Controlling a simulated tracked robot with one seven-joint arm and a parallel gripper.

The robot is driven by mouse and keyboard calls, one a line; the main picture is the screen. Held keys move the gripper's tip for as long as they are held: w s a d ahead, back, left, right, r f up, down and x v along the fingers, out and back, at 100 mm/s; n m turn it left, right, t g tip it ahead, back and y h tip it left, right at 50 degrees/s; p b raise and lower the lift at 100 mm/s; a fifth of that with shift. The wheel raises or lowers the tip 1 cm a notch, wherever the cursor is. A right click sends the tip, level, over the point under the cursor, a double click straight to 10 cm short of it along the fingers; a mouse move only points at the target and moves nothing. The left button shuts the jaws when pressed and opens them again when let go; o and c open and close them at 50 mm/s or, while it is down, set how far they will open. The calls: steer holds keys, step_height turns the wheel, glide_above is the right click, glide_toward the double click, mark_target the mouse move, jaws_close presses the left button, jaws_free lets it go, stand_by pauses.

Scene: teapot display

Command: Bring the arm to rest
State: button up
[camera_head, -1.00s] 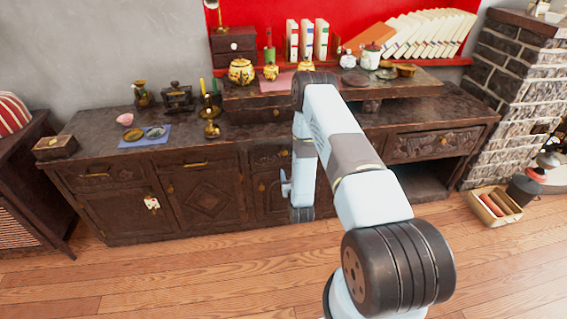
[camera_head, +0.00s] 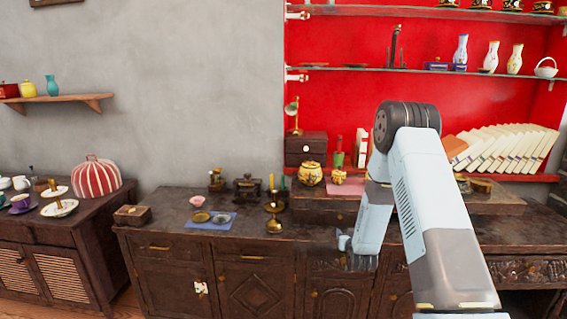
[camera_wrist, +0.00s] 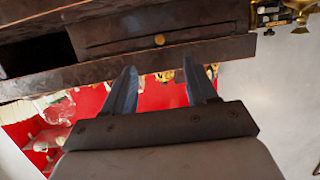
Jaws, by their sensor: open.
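My arm (camera_head: 425,190) rises in the right half of the head view and bends at a dark joint. Its forearm (camera_head: 372,222) hangs down in front of the dark sideboard (camera_head: 235,290). My gripper (camera_wrist: 163,78) shows in the wrist view with its two grey-blue fingers spread apart and nothing between them. The fingertips lie over the cabinet's edge in that picture, with the red wall beyond. In the head view the gripper is small, and its fingers cannot be made out clearly.
The sideboard top holds a blue mat (camera_head: 210,226) with small dishes, a brass candlestick (camera_head: 274,215) and a yellow pot (camera_head: 311,174). White books (camera_head: 505,150) lean at right. Glass shelves (camera_head: 420,70) with vases are above. A striped dome (camera_head: 96,178) stands at left.

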steer(key=s+r+g, duration=0.2)
steer(key=s+r, duration=0.1)
steer(key=r, duration=1.3)
steer(key=s+a+r+g, duration=0.1)
steer(key=s+r+g, duration=0.2)
steer(key=s+r, duration=0.85)
steer(key=s+r+g, duration=0.1)
steer(key=s+r, duration=0.2)
steer(key=s, duration=0.8)
steer(key=s+r+g, duration=0.2)
steer(key=s+r, duration=0.1)
steer(key=s, duration=0.8)
steer(key=s+r+g, duration=0.1)
steer(key=s+r, duration=0.2)
steer(key=s, duration=0.7)
steer(key=shift+s+r, duration=0.4)
steer(key=shift+a, duration=0.1)
